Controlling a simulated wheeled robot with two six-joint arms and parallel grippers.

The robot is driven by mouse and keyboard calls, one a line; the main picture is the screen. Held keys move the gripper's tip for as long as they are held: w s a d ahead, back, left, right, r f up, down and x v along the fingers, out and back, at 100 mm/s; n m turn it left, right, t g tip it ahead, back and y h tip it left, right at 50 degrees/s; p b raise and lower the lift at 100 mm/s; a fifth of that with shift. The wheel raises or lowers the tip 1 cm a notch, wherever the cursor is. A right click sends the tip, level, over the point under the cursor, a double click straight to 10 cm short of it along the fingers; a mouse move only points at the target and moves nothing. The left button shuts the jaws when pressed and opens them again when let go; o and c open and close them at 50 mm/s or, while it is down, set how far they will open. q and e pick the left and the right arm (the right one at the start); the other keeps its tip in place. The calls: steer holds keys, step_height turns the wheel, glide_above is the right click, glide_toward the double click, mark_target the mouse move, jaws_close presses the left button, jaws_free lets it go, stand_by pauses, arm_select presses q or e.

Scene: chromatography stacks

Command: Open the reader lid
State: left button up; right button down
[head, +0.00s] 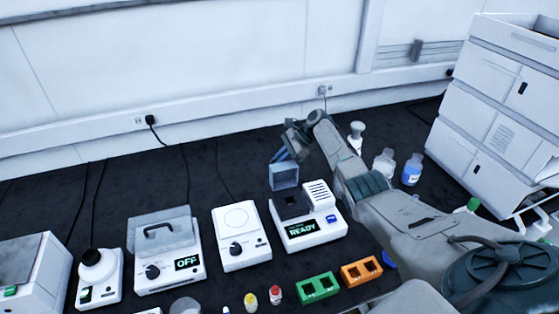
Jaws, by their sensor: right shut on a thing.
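The reader (325,232) is a white box with a lit READY display, in the middle of the head view. Its small translucent grey lid (284,178) stands raised, roughly upright, at the back of a dark square well (292,205). My right gripper (280,155) is at the lid's top edge, shut on the lid; the exact contact of the fingers is small and hard to see. My right arm reaches in from the right, behind and beside the reader. My left gripper is not in view.
Left of the reader stand a white plate device (258,252) and a lidded device reading OFF (155,283). Green (318,288) and orange (361,271) racks lie in front. Bottles (412,170) and a white instrument stack (492,110) stand right. Dark bench behind the reader is clear.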

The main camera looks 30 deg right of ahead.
steer(key=shift+a+f, duration=0.1)
steer(key=shift+f, duration=0.05)
steer(key=c, duration=1.8)
jaws_free()
steer(key=b+v, duration=0.2)
steer(key=v, duration=0.8)
steer(key=shift+s+d+r+b, duration=0.1)
steer(key=shift+d+r+b, duration=0.15)
steer(key=shift+r+b, duration=0.05)
